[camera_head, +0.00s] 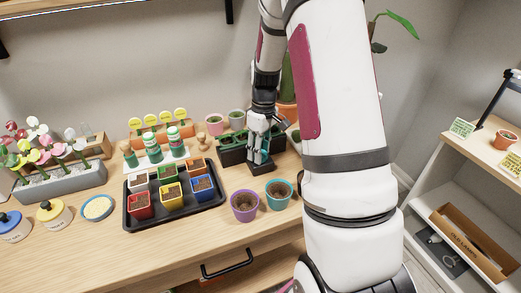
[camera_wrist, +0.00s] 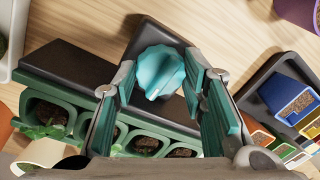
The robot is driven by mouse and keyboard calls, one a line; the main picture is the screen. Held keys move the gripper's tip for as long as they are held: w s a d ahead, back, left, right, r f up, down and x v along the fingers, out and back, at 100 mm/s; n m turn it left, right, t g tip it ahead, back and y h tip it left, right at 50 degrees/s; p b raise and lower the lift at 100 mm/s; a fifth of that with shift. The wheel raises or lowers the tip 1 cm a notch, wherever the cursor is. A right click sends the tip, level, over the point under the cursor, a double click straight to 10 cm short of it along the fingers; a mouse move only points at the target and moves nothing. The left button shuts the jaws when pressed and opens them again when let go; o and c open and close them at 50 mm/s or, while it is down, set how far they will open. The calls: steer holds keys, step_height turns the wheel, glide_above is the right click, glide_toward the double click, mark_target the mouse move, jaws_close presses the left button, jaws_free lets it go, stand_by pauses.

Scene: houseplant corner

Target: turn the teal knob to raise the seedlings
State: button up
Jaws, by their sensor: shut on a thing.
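The teal knob (camera_wrist: 158,72) has a scalloped rim and a pale pointer mark, and sits on a black housing in the wrist view. My gripper (camera_wrist: 160,80) has its teal-padded fingers on either side of the knob, shut on it. The seedlings (camera_wrist: 50,118) stand in green pots in a row beside the black housing. In the head view the seedling stand (camera_head: 232,156) is partly covered by my arm.
A black tray (camera_head: 150,225) of coloured pots lies to the left. A purple pot (camera_head: 245,206) and a teal pot (camera_head: 279,194) stand close in front of the housing. The front table edge is mostly clear.

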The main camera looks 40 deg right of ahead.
steer(key=m, duration=0.6)
steer(key=shift+m+t, duration=0.4)
steer(key=shift+m, duration=2.3)
steer(key=o, duration=1.2)
